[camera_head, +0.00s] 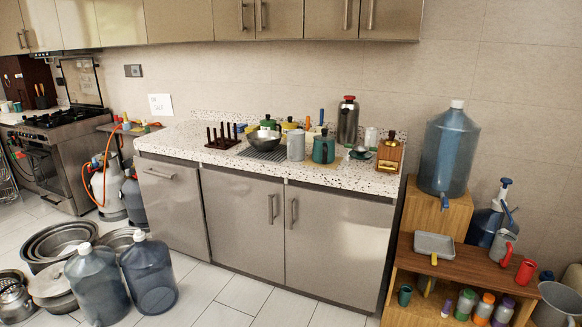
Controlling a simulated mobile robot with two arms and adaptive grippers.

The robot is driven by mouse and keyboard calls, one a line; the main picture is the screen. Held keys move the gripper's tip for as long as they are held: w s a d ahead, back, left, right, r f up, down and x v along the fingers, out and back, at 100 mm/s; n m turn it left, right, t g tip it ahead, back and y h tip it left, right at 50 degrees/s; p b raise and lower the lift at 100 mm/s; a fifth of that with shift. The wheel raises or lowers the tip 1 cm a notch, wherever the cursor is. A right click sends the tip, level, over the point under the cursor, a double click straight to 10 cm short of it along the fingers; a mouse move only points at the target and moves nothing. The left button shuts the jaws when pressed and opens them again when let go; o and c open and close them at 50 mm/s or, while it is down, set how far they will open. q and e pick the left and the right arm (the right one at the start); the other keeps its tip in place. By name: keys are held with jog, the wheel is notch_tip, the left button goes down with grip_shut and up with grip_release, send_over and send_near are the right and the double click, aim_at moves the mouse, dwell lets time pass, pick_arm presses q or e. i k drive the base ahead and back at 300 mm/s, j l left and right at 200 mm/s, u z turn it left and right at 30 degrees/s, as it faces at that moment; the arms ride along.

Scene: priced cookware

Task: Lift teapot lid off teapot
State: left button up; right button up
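A dark teal pot (323,150) that looks like the teapot stands upright on the speckled counter (220,165), right of the middle. A small lid with an orange knob (324,131) appears to sit on top of it, though it is too small to be sure. Neither of my grippers is in view, and nothing of mine touches the pot.
A metal bowl (264,140) and a tall flask (347,121) are near. Water jugs (150,275) crowd the floor at left; floor before the cabinets is clear.

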aim_at(323, 137)
jog(key=i+j+z, duration=0.15)
jog(key=i, duration=0.15)
jog(key=i+z, duration=0.15)
jog(key=i, duration=0.15)
jog(key=i+j+z, duration=0.1)
jog(key=z, duration=0.55)
